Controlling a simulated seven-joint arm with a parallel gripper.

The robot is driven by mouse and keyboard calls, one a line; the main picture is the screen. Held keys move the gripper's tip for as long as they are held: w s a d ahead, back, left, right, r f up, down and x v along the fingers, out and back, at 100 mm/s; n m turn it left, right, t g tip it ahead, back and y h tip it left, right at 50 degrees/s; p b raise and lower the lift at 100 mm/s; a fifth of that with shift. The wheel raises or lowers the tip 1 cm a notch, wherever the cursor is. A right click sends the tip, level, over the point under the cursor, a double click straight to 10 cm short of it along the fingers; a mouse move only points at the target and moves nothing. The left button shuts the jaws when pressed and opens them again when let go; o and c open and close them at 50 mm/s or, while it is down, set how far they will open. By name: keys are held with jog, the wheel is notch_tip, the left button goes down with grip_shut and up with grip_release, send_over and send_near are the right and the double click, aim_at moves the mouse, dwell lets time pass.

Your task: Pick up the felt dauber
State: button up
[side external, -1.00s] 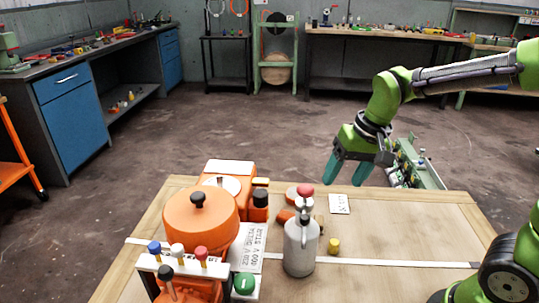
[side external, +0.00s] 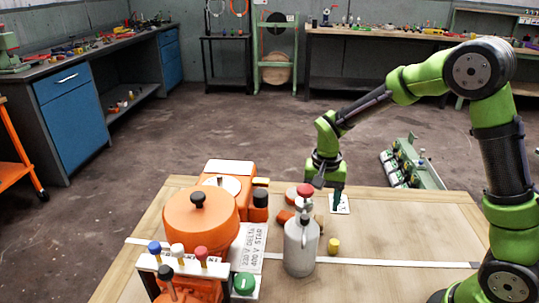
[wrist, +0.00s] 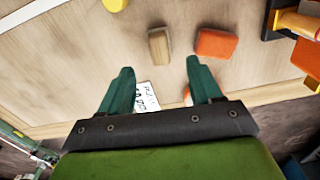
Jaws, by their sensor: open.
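A small tan wooden block with a greyish side (wrist: 159,46) lies on the bench in the wrist view, just beyond and between my fingertips; it looks most like the felt dauber, but I cannot be sure. In the side view it is mostly hidden behind the grey bottle. My gripper (wrist: 160,80) is open and empty, with its two green fingers apart and pointing toward the block. In the side view my gripper (side external: 338,200) hangs low over the bench near the white card (side external: 341,204), behind the bottle.
An orange block (wrist: 215,43) lies right of the wooden block. Orange machine (side external: 200,220) fills the left. The bench's right is clear.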

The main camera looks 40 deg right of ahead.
aim_at(319, 220)
jog(key=shift+s+a+f, duration=0.1)
jog(key=shift+a+f, duration=0.05)
jog(key=shift+f, duration=3.25)
jog(key=c, duration=1.1)
